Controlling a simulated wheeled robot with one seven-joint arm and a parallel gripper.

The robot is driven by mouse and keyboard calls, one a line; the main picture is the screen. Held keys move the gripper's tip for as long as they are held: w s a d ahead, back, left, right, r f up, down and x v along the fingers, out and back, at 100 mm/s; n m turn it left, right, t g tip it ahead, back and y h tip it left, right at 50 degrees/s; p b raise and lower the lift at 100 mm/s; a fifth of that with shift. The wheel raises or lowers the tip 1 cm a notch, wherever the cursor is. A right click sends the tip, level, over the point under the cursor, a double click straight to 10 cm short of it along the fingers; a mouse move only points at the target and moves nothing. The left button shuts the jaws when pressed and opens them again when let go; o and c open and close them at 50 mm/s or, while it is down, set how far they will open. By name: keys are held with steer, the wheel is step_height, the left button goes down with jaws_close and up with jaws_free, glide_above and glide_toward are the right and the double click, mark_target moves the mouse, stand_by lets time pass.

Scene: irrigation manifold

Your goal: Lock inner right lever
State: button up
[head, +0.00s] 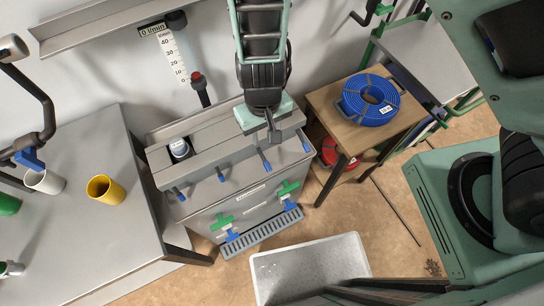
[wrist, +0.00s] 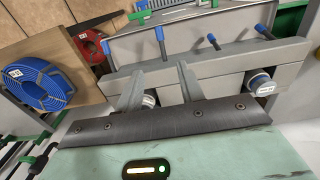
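The grey manifold cabinet (head: 205,190) carries a row of blue-tipped levers along its upper front. The inner right lever (head: 265,160) sticks out below my gripper (head: 273,134); in the wrist view this lever (wrist: 160,42) stands just beyond the gap between the fingers. My gripper (wrist: 161,74) is open, its two fingers apart with nothing between them. The inner left lever (head: 220,174), outer left lever (head: 178,194) and outer right lever (head: 305,144) show in the head view. Contact between fingers and lever cannot be told.
Green handles (head: 222,220) (head: 289,187) sit lower on the cabinet front, above a slotted drain tray (head: 262,232). A wooden table (head: 345,130) with a blue hose coil (head: 371,99) stands right. A grey table (head: 100,230) with a yellow cup (head: 105,190) stands left. A pale bin (head: 310,265) is in front.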

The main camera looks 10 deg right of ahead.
mark_target(266, 163)
step_height(266, 163, down, 16)
steer(key=shift+f+b, duration=0.15)
steer(key=shift+b, duration=0.35)
jaws_close()
